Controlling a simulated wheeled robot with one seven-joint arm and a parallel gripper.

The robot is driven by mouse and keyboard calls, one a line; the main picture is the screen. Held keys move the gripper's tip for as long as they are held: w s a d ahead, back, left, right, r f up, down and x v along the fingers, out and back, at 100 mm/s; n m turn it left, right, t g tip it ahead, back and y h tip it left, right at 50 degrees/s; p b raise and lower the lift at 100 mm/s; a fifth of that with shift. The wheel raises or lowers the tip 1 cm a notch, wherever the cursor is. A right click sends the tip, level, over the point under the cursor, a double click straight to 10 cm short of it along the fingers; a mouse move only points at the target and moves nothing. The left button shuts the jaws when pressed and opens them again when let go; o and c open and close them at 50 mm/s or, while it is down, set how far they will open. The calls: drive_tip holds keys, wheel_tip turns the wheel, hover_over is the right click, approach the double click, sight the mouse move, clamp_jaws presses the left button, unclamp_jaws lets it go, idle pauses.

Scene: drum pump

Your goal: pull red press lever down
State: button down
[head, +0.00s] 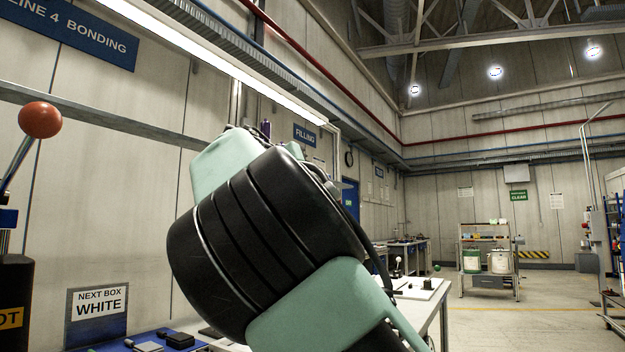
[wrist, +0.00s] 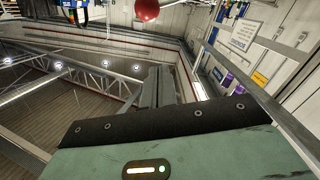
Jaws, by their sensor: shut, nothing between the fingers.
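The red ball knob of the press lever (head: 40,120) stands at the far left in the head view, on a metal rod that leans up and to the right from a dark press body (head: 15,300). The lever is raised. The red knob also shows at the top edge of the wrist view (wrist: 146,10). My gripper's grey fingers (wrist: 167,86) are shut and empty in the wrist view, apart from the knob. In the head view my arm fills the middle and hides the fingers.
A workbench (head: 430,305) runs along the wall, partly behind my arm. A "NEXT BOX WHITE" sign (head: 98,308) stands right of the press, near small dark parts. A shelf rack (head: 487,262) with tubs stands farther back.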

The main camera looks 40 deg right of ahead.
drive_tip(key=shift+v, duration=2.15)
